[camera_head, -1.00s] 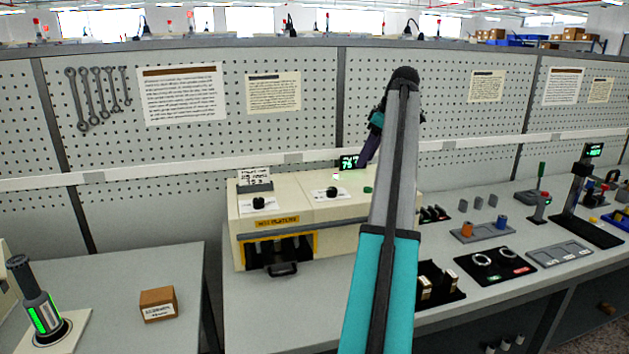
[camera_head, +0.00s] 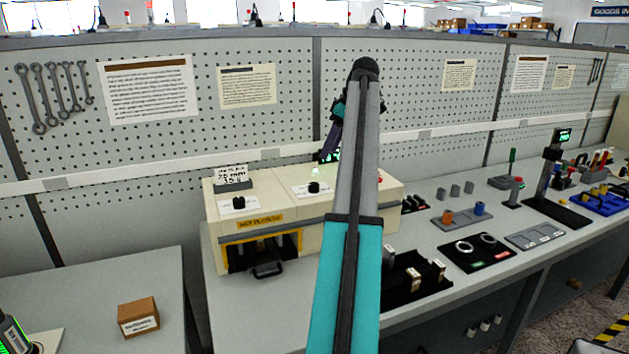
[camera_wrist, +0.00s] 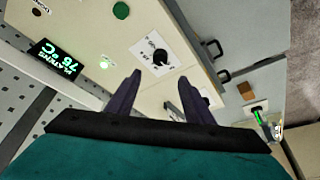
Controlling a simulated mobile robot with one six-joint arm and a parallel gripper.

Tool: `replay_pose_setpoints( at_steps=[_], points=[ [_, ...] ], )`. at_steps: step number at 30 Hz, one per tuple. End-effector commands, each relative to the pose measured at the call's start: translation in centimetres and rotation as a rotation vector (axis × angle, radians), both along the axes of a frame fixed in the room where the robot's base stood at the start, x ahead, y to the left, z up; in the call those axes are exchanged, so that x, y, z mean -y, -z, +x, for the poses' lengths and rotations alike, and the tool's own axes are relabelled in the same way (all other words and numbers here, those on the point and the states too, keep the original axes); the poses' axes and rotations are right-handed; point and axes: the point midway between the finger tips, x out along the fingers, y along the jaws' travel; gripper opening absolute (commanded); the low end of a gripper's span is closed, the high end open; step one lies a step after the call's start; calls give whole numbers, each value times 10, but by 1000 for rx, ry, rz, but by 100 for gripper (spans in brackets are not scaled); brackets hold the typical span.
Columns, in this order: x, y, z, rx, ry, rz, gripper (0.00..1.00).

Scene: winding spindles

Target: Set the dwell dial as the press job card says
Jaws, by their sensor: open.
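The cream press (camera_head: 385,200) has two black dials on white plates on its top. The left dial (camera_head: 239,203) is beside the job card (camera_head: 231,174), which stands in a grey holder. The right dial (camera_head: 314,188) also shows in the wrist view (camera_wrist: 160,57). The lettering on the card and plates is too small to read, so I cannot tell which dial is dwell. My gripper (camera_wrist: 160,82) is open and empty, its dark purple fingers pointing toward the right dial and apart from it. In the head view my arm partly hides the gripper and the press.
A black display (camera_wrist: 55,62) reads platens 76 C behind the press. A green button (camera_wrist: 121,10) and a lit lamp (camera_wrist: 107,62) are near the right dial. A small brown box (camera_head: 139,317) is on the left table. Racks and fixtures (camera_head: 476,252) fill the bench at right.

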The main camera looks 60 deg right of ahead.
Motion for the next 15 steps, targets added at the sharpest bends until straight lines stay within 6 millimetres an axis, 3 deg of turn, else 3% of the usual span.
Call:
replay_pose_setpoints(
  at_steps=[15],
  points=[
    [-6,57,25,0,-3,2,47]
  ],
)
